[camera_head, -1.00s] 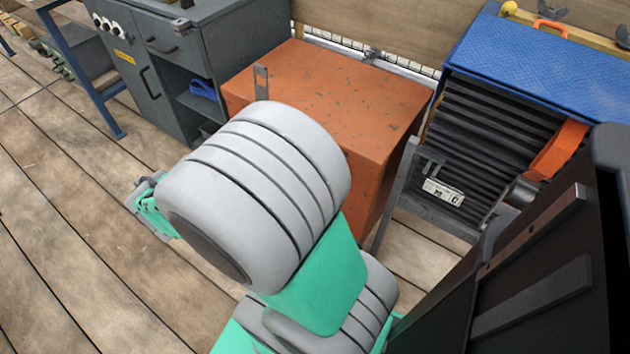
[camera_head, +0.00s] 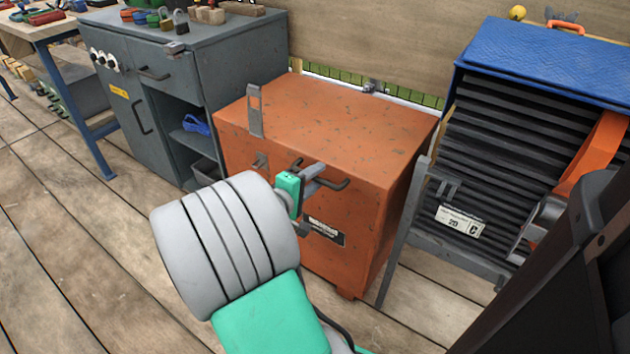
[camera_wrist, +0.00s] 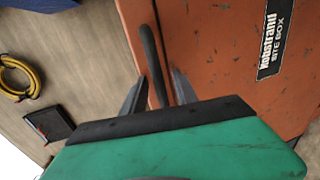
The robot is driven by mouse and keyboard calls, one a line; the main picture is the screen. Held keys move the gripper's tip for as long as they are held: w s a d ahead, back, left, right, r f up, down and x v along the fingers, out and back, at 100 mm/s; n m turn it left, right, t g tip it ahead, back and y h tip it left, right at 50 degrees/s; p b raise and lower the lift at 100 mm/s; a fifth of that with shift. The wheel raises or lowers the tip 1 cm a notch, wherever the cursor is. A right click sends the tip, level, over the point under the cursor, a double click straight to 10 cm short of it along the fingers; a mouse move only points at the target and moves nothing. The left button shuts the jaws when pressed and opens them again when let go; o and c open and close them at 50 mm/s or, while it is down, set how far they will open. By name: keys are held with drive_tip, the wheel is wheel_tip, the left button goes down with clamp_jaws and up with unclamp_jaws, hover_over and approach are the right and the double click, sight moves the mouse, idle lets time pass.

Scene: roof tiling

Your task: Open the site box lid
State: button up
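The orange site box (camera_head: 330,120) stands on the plank floor with its lid down. A metal hasp (camera_head: 255,112) stands upright at the lid's front left edge. A dark bar handle (camera_head: 340,185) is on the upper front, also seen in the wrist view (camera_wrist: 150,55). My gripper (camera_head: 318,178) is at this handle. In the wrist view, its two fingers (camera_wrist: 158,92) are apart, one on each side of the bar, with small gaps showing. Part of the handle is hidden behind the gripper in the head view.
A grey cabinet (camera_head: 190,70) with padlocks on top stands close at left. A rack with black slats and a blue cover (camera_head: 550,60) stands close at right. A wooden wall (camera_head: 380,45) is behind the box. Plank floor (camera_head: 80,240) is free at front left.

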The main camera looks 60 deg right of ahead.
clamp_jaws()
idle(0.3)
idle(1.1)
